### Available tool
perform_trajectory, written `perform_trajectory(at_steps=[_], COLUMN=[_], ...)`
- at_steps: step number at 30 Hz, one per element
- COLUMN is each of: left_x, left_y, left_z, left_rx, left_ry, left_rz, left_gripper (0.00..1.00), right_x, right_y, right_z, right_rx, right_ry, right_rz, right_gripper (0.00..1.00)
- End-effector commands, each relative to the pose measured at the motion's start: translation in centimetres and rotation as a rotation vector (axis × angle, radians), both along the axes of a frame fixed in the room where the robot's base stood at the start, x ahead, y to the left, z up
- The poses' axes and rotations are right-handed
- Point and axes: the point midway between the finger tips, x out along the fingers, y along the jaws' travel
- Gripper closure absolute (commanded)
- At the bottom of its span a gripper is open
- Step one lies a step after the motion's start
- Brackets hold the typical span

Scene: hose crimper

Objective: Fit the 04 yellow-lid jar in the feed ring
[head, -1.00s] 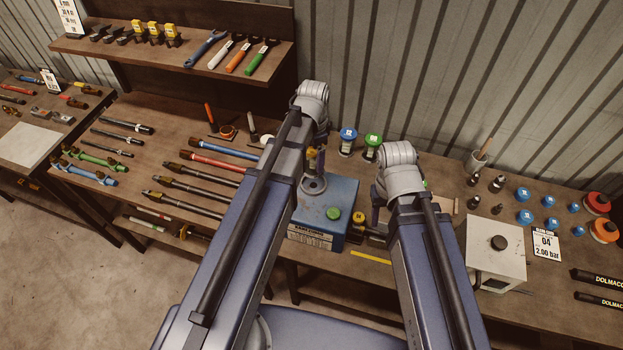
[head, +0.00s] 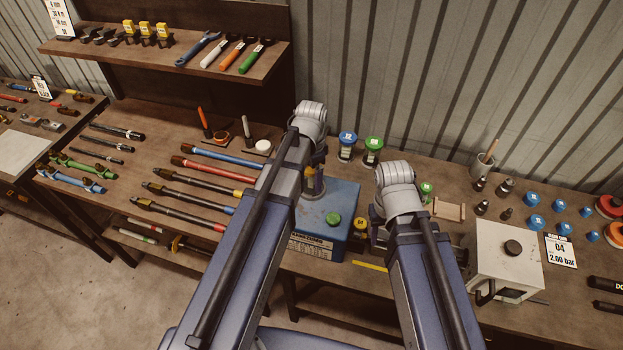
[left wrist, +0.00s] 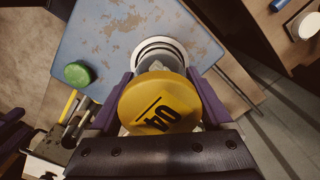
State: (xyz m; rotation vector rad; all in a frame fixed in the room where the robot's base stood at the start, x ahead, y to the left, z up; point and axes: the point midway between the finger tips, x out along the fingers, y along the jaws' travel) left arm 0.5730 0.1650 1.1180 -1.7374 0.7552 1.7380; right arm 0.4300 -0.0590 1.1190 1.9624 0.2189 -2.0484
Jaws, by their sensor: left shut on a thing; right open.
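The yellow-lid jar, its lid (left wrist: 160,103) marked 04, is between the purple fingers of my left gripper (left wrist: 160,98) in the left wrist view. The gripper is shut on it. The pale feed ring (left wrist: 160,48) shows just beyond the lid, on the blue crimper (left wrist: 105,35). The lid hides the ring's near side, so I cannot tell whether the jar touches it. In the head view my left gripper (head: 317,163) is over the blue crimper (head: 330,205), and my arm hides most of the jar. My right gripper (head: 379,222) is open at the crimper's right side, mostly hidden.
A green knob (head: 333,219) sits on the crimper's top. A blue-lid jar (head: 347,146) and a green-lid jar (head: 372,151) stand behind it. A small yellow-topped part (head: 360,226) is at its right. Hoses (head: 185,190) lie left; a white box (head: 505,265) stands right.

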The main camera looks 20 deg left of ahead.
Motion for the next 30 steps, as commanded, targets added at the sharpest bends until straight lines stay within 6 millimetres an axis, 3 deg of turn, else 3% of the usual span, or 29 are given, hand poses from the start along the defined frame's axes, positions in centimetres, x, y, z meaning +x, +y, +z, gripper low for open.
perform_trajectory(at_steps=[8, 9, 12, 23, 30], left_x=[0.0, 0.0, 0.0, 0.0, 0.0], left_y=[0.0, 0.0, 0.0, 0.0, 0.0], left_z=[-0.4, -0.2, -0.2, 0.1, 1.8], left_rx=[0.000, 0.000, 0.000, 0.000, 0.000], left_ry=[0.000, 0.000, 0.000, 0.000, 0.000], left_rz=[0.000, 0.000, 0.000, 0.000, 0.000], left_gripper=[0.85, 0.12, 0.01, 0.00, 0.00], right_x=[0.0, 0.0, 0.0, 0.0, 0.0], right_y=[0.0, 0.0, 0.0, 0.0, 0.0], right_z=[-0.4, -0.2, -0.2, 0.1, 1.8], right_rx=[0.000, 0.000, 0.000, 0.000, 0.000], right_ry=[0.000, 0.000, 0.000, 0.000, 0.001], right_rz=[0.000, 0.000, 0.000, 0.000, 0.001], right_gripper=[0.50, 0.50, 0.50, 0.50, 0.50])
